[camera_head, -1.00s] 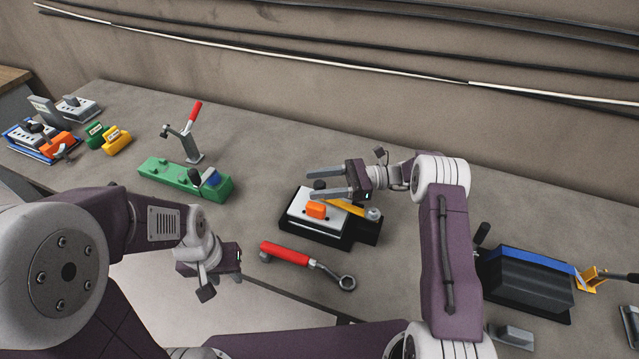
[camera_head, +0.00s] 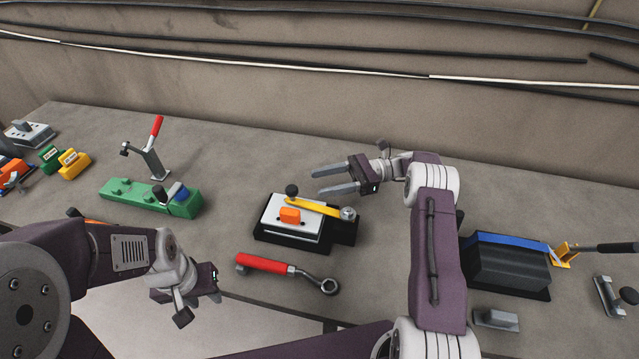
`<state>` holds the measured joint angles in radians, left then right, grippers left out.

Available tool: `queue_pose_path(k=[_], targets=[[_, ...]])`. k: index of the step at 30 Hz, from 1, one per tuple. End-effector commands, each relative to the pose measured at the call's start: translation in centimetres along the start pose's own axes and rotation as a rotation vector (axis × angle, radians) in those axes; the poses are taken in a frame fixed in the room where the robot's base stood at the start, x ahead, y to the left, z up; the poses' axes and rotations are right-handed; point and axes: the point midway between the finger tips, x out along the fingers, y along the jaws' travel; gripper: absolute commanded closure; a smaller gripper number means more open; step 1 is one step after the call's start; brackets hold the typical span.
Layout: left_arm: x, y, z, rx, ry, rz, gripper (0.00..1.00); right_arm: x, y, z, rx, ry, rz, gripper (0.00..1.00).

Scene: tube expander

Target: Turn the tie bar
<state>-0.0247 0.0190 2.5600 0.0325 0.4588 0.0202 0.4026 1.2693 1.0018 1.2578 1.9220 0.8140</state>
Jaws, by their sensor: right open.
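The yellow bar (camera_head: 315,206), likely the tie bar, lies across a black-and-white device (camera_head: 270,226) in the middle of the bench. It has a black knob (camera_head: 291,190) at its left end and a metal bolt at its right end. An orange block (camera_head: 289,215) sits in front of it. My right gripper (camera_head: 318,181) is open and empty, fingers pointing left, just right of and behind the knob, apparently apart from it. My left gripper (camera_head: 200,305) hangs near the front edge, left of the device and away from it; its jaw opening is unclear.
A red-handled ring wrench (camera_head: 265,263) lies in front of the device. A green block (camera_head: 130,193) and a red-handled lever clamp (camera_head: 150,155) stand left. A black block with a blue strip (camera_head: 505,270) stands right. The bench behind the device is clear.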

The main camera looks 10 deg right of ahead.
Motion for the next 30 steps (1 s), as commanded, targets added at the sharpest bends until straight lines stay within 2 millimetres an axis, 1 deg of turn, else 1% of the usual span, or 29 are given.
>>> queue_pose_path(k=[1, 2, 3, 5, 6, 7, 8, 11, 12, 15, 18, 19, 21, 24, 30], targets=[[0.0, 0.0, 0.0, 0.0, 0.0, 0.0, 0.64, 0.0, 0.0, 0.0, 0.0, 0.0, 0.0, 0.47], [0.0, 0.0, 0.0, 0.0, 0.0, 0.0, 0.64, 0.0, 0.0, 0.0, -0.001, 0.0, 0.0, 0.55], [-0.1, 0.0, 0.0, 0.0, 0.0, 0.0, 0.64, 0.0, 0.0, 0.1, -0.011, 0.0, -0.003, 0.67], [-0.4, 0.0, 0.0, 0.0, 0.0, 0.0, 0.64, -0.3, -0.1, 0.2, -0.058, -0.001, -0.017, 0.83], [-0.7, 0.0, -0.1, 0.0, 0.0, 0.0, 0.64, -0.6, -0.2, 0.3, -0.121, -0.002, -0.034, 0.94], [-0.9, 0.0, -0.1, 0.0, 0.0, 0.0, 0.64, -0.8, -0.3, 0.3, -0.184, -0.002, -0.051, 1.0], [-1.2, 0.0, -0.1, 0.0, 0.0, 0.0, 0.64, -1.1, -0.4, 0.4, -0.261, 0.001, -0.07, 1.0], [-2.3, 0.1, -0.2, 0.0, 0.0, 0.0, 0.64, -2.4, -0.8, 0.4, -0.563, 0.03, -0.147, 1.0], [-2.7, 0.1, -0.3, 0.0, 0.0, 0.0, 0.64, -3.0, -0.9, 0.4, -0.69, 0.05, -0.177, 1.0], [-3.5, 0.1, -0.4, 0.0, 0.0, 0.0, 0.64, -4.3, -1.1, 0.2, -0.99, 0.117, -0.24, 1.0], [-4.2, 0.1, -0.4, 0.0, 0.0, 0.0, 0.64, -5.4, -1.2, -0.1, -1.243, 0.193, -0.281, 1.0], [-4.3, 0.1, -0.5, 0.0, 0.0, 0.0, 0.64, -5.7, -1.3, -0.2, -1.303, 0.214, -0.288, 1.0], [-4.6, 0.1, -0.5, 0.0, 0.0, 0.0, 0.64, -6.2, -1.3, -0.3, -1.42, 0.257, -0.299, 1.0], [-4.7, 0.1, -0.5, 0.0, 0.0, 0.0, 0.64, -6.6, -1.3, -0.6, -1.516, 0.295, -0.306, 1.0], [-4.7, 0.1, -0.5, 0.0, 0.0, 0.0, 0.64, -6.5, -1.4, -0.7, -1.551, 0.307, -0.305, 1.0]])
